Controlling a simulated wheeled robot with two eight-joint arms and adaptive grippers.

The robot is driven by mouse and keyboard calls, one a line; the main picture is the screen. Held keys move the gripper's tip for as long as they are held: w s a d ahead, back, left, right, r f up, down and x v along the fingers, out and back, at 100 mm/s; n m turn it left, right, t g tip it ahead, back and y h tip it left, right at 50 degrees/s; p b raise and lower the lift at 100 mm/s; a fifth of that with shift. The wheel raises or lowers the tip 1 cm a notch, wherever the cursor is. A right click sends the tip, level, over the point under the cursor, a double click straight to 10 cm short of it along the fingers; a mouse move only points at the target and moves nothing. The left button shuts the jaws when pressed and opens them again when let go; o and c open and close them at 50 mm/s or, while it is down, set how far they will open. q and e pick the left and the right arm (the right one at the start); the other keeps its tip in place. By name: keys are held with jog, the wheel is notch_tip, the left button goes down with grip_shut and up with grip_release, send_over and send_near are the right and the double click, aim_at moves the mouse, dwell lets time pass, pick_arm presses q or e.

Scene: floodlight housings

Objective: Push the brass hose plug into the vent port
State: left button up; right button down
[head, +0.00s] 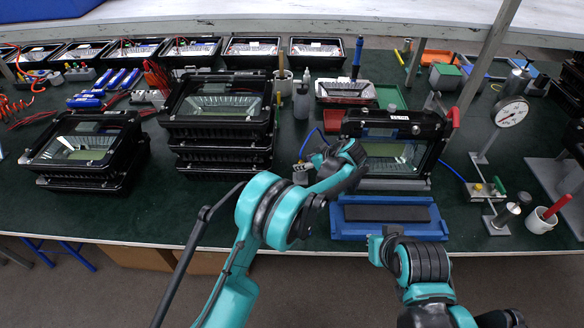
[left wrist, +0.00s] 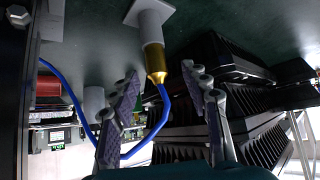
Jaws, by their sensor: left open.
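The brass hose plug (left wrist: 157,66) shows in the left wrist view, on the end of a blue hose (left wrist: 165,105). Its far end meets a pale grey holder (left wrist: 151,28). My left gripper (left wrist: 170,88) is open, its fingers apart on either side of the hose and a little short of the plug. In the head view my left gripper (head: 305,163) is just left of the clamped floodlight housing (head: 392,158). I cannot make out the vent port. My right gripper (head: 378,246) is low in front of the blue tray; its fingers are not clear.
Stacked black housings (head: 222,120) stand left of my left gripper. A blue tray with a dark pad (head: 345,231) lies at the front edge. A dial gauge on a stand (head: 511,112) and a white cup (head: 540,222) are to the right.

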pick_arm(q)
jog(key=shift+b+x, duration=0.3)
jog(key=shift+x, duration=0.8)
jog(key=b+x, duration=0.2)
jog(key=x, duration=0.2)
jog(key=shift+w, duration=0.3)
jog(key=shift+w+a+f, duration=0.25)
jog(key=shift+w+a, duration=0.05)
jog(key=shift+r, duration=0.1)
jog(key=shift+s, duration=0.1)
jog(key=shift+c, duration=1.3)
grip_shut()
